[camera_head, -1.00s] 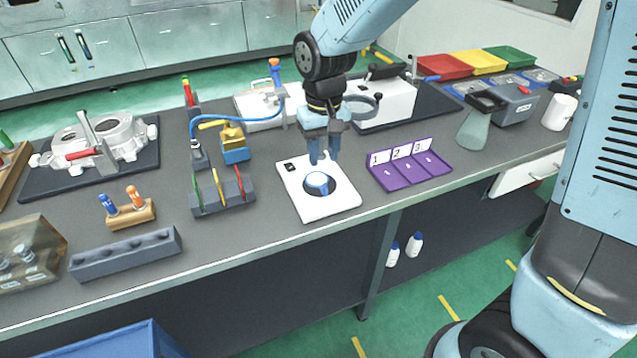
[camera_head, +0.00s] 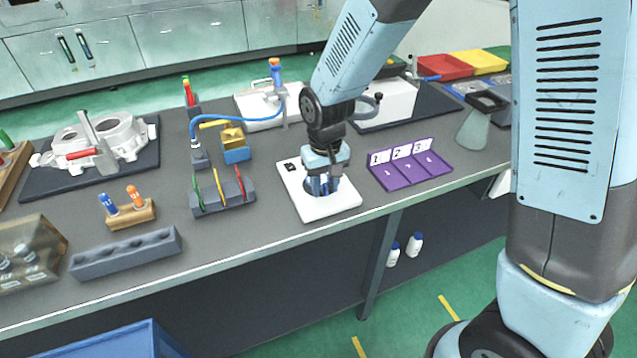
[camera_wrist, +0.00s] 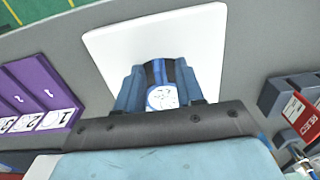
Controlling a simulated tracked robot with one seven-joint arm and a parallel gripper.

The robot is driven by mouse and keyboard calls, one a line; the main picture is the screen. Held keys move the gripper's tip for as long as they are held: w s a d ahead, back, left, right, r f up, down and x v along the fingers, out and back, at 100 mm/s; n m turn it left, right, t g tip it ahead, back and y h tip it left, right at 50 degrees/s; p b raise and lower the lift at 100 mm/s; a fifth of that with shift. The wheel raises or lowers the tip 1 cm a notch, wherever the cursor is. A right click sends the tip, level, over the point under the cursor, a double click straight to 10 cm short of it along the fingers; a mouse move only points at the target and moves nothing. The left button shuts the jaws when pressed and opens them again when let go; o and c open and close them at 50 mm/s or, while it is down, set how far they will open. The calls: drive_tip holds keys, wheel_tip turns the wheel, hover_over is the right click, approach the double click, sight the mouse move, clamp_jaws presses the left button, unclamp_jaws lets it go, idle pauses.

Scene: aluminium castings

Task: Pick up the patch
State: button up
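The patch (camera_wrist: 162,97) appears to be the small round piece with a white, marked face and blue edges. In the wrist view it lies between the two blue fingers of my gripper (camera_wrist: 162,85). No clear gap shows on either side, but I cannot tell whether the fingers press on it. In the head view my gripper (camera_head: 325,187) points down over the white square plate (camera_head: 325,208), fingertips low at its dark round middle. The fingers mostly hide the patch there.
A purple numbered holder (camera_head: 410,168) stands right of the plate. A white block on a dark mat (camera_head: 385,105) is behind my arm. The bench's front edge is close to the plate.

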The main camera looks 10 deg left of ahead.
drive_tip(key=shift+c, duration=0.2)
clamp_jaws()
idle(0.3)
